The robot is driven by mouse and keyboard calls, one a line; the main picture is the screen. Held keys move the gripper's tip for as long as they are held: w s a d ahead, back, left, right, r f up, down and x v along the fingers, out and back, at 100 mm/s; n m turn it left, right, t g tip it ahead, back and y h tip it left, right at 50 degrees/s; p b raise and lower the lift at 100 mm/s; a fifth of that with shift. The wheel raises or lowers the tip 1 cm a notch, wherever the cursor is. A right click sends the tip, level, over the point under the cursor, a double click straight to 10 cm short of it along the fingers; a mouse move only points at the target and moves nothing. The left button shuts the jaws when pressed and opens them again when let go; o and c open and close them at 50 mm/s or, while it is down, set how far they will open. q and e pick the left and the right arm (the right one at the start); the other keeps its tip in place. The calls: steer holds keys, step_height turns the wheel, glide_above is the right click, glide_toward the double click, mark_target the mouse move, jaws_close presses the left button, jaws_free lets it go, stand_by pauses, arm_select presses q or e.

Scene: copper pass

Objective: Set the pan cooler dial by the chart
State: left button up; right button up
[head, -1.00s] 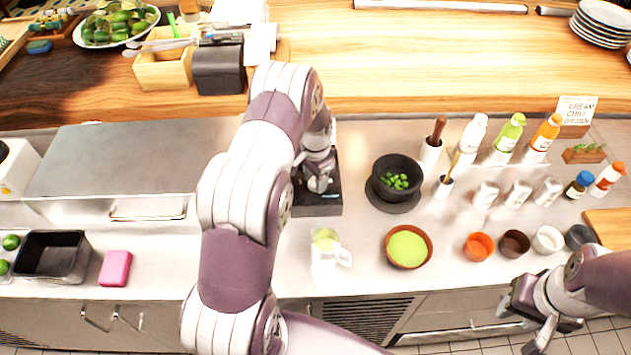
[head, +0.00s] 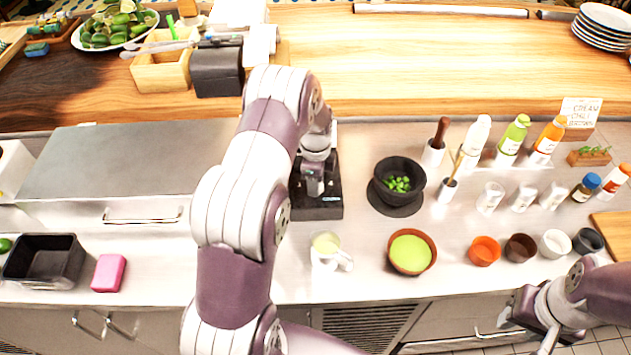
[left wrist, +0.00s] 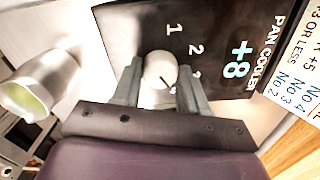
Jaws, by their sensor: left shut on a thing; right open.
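The pan cooler (left wrist: 225,25) is a black panel labelled PAN COOLER, with a lit +8. Its round white dial (left wrist: 160,70) has a dark pointer line angled to the lower right, toward a numeral partly hidden by a finger; 1 and 2 are readable. My left gripper (left wrist: 158,85) is shut on the dial, one finger on each side. In the head view my left gripper (head: 314,188) is over the black cooler box (head: 318,210). The chart (left wrist: 300,75) is cut off; "3 OR LESS", "+5", No 2, No 3 and No 4 show. My right gripper (head: 530,328) is open and empty.
Bottles (head: 514,138) and small cups (head: 484,250) stand further right. A steel lid (head: 130,172) lies left.

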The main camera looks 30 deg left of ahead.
arm_select(q)
steer(key=shift+m, duration=0.6)
steer(key=o, duration=1.1)
steer(key=shift+c, duration=0.2)
steer(key=shift+r, duration=0.1)
step_height(320, 180, up, 13)
steer(key=b, duration=0.1)
steer(key=shift+f, duration=0.2)
